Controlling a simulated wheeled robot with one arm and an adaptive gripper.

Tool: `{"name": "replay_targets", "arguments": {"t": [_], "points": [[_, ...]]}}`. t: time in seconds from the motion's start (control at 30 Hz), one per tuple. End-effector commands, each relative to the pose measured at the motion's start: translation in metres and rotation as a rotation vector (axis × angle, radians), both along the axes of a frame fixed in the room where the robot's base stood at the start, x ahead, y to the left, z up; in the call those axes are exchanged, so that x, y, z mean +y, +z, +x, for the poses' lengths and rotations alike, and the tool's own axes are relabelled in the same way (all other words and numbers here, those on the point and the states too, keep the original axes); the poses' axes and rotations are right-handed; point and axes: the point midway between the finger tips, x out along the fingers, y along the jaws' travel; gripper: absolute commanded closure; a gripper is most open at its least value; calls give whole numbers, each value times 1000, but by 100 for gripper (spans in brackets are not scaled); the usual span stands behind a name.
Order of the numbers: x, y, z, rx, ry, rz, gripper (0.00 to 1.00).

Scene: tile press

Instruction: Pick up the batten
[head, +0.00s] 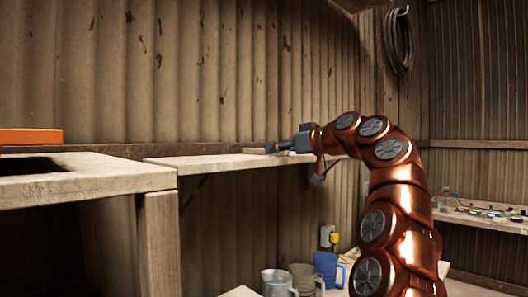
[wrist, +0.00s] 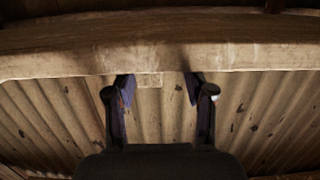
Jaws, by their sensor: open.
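My gripper (head: 272,148) is at the far end of my arm, just above the narrow wooden wall shelf (head: 205,161), pointing left. In the wrist view my gripper (wrist: 158,84) has its two dark fingers wide apart with nothing clamped between them.
A wooden bench (head: 100,177) with a dark opening and an orange bar (head: 30,137) stands at left. A corrugated wall is close behind the shelf. Below are a blue jug (head: 326,266) and mugs (head: 279,283). A shelf of small items (head: 490,213) is at right.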

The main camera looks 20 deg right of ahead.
Motion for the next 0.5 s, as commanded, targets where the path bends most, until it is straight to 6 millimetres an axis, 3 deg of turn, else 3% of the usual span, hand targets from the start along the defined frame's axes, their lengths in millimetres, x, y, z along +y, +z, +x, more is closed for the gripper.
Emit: {"name": "replay_targets", "arguments": {"t": [0.5], "points": [[12, -4, 47, 2, -3, 0, 47]]}}
